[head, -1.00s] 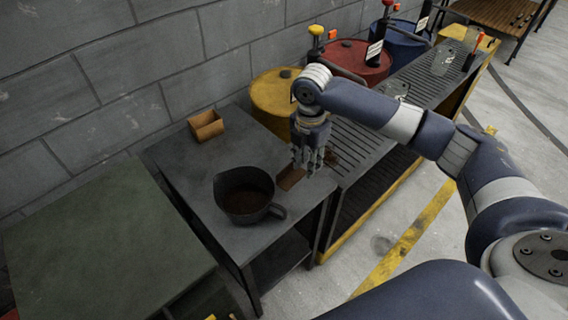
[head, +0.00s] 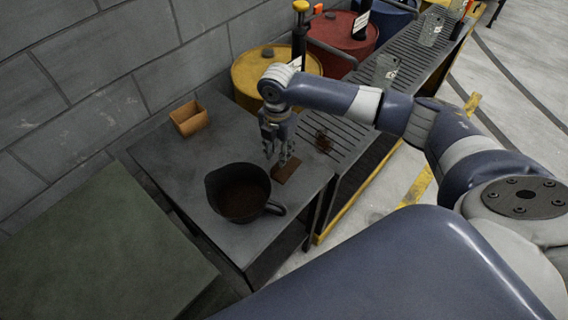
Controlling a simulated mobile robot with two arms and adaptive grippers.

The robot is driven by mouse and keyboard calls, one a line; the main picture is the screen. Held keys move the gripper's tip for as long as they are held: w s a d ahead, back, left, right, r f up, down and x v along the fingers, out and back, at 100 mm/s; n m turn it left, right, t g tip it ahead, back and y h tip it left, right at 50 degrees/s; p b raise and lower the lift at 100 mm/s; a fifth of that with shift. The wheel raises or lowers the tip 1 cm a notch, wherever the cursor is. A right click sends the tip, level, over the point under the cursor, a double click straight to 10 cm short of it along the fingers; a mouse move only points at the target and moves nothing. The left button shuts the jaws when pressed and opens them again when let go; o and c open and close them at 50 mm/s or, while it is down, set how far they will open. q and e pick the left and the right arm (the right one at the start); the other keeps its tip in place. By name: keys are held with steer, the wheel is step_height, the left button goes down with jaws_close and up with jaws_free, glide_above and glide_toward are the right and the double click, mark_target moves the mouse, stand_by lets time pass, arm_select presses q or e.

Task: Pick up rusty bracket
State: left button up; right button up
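A flat rusty-brown piece (head: 287,171) lies on the dark metal table near its right edge, beside the black pot's handle. A small, irregular dark-rust thing (head: 322,140) is on the slatted rack to the right; I cannot tell for sure which of the two is the rusty bracket. My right gripper (head: 277,160) points down, its fingers apart and empty, just at the left far side of the flat piece. Its fingertips look close above the table; contact is not clear. My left gripper is out of view.
The black pot (head: 238,193) with brown contents stands close in front of the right gripper. A small orange-brown open box (head: 189,119) sits at the table's back. A yellow drum (head: 262,72) and a red drum (head: 343,38) stand behind. A green-topped table (head: 95,250) is at left.

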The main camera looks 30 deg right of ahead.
mark_target(287, 165)
step_height(287, 165, down, 4)
steer(key=shift+s+d, duration=0.15)
jaws_close()
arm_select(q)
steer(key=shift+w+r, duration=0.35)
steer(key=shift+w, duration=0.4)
arm_select(e)
steer(key=shift+r, duration=0.1)
